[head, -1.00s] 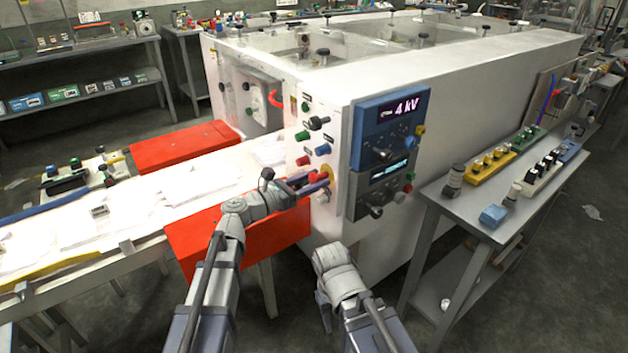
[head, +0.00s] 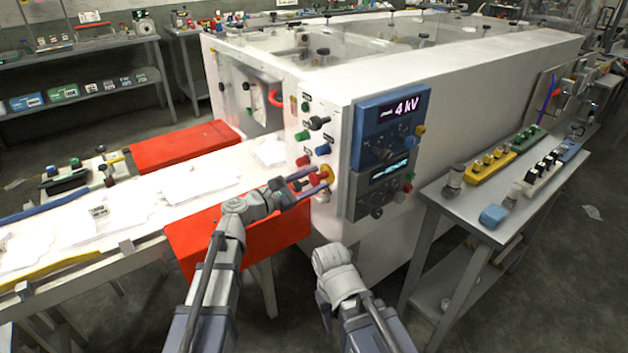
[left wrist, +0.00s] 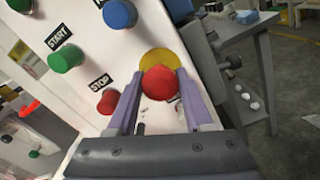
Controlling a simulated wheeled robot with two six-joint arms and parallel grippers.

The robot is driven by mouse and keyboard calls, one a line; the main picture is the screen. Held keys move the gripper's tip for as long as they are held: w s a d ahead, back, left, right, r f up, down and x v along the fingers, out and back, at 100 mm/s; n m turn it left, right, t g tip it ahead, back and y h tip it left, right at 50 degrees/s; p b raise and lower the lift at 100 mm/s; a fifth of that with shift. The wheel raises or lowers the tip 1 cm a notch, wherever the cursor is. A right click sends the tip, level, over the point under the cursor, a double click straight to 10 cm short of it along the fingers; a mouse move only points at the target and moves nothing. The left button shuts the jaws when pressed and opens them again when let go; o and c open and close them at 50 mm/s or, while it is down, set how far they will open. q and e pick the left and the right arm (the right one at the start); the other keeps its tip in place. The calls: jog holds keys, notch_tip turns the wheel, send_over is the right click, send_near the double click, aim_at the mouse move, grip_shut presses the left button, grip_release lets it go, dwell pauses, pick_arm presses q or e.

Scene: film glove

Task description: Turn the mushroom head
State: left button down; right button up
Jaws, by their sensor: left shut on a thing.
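The red mushroom head (head: 319,179) sits on a yellow round plate (head: 327,172) on the white panel of the machine. In the left wrist view the red mushroom head (left wrist: 159,82) lies between the two purple fingers, with the yellow plate (left wrist: 160,57) behind it. My left gripper (head: 314,182) is shut on the mushroom head, one finger on each side of it. My right arm is low in front of the machine in the head view, and its fingertips cannot be made out.
A red STOP button (left wrist: 107,101), a green START button (left wrist: 66,58) and a blue button (left wrist: 119,14) sit close by on the panel. A blue 4 kV display unit (head: 390,125) is to the right. A conveyor with white sheets runs left, with a red cover (head: 245,243) below my left arm.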

pick_arm(q)
jog(key=shift+m, duration=0.6)
jog(key=shift+c, duration=1.5)
grip_release()
jog(key=v, duration=0.7)
jog(key=shift+s+a, duration=0.25)
jog(key=shift+a, duration=0.05)
